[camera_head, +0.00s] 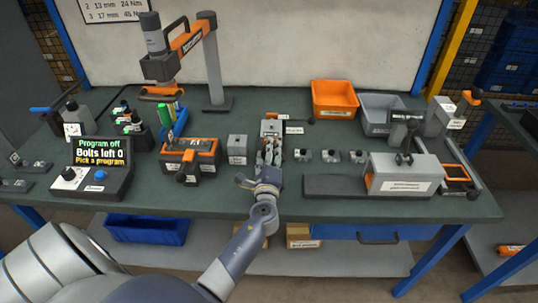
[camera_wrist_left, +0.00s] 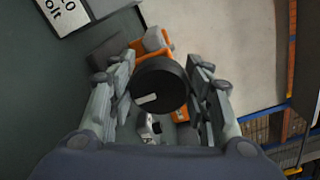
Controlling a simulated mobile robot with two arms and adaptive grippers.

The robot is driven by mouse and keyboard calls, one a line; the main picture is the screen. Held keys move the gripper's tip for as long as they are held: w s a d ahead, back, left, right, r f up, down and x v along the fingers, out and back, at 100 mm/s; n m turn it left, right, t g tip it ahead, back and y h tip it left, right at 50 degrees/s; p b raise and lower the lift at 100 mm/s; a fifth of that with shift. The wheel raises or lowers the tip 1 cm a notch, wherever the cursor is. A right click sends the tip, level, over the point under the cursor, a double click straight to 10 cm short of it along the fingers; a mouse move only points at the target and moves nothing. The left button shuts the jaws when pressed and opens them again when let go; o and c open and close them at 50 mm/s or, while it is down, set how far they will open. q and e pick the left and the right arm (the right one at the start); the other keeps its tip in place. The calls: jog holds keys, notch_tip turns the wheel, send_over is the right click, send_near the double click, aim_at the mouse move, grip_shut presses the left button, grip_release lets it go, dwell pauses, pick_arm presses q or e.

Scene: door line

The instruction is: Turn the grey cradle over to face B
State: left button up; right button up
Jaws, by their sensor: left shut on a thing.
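The grey cradle appears to be the small grey fixture (camera_head: 271,128) with a white label, in the middle of the bench in the head view. Its lower part is hidden behind my fingers, and I cannot read a face letter. My left gripper (camera_head: 268,158) is right in front of it, the arm reaching up from the bottom. In the left wrist view my left gripper (camera_wrist_left: 160,92) is shut on a black round knob (camera_wrist_left: 160,84) with a white mark, held between the fingers. I cannot tell how this knob joins the cradle. My right gripper is out of view.
An orange fixture (camera_head: 190,156) and a grey block (camera_head: 237,149) stand left of the gripper. Several small grey blocks (camera_head: 331,155) stand to its right, before a large grey labelled unit (camera_head: 400,172). An orange bin (camera_head: 334,98) is behind. A control box (camera_head: 98,172) is far left.

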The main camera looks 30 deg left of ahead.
pick_arm(q)
jog(key=o, duration=1.1)
jog(key=shift+s+d+f, duration=0.1)
jog(key=shift+s+d, duration=0.2)
jog(key=shift+s, duration=0.15)
jog(key=v, duration=1.1)
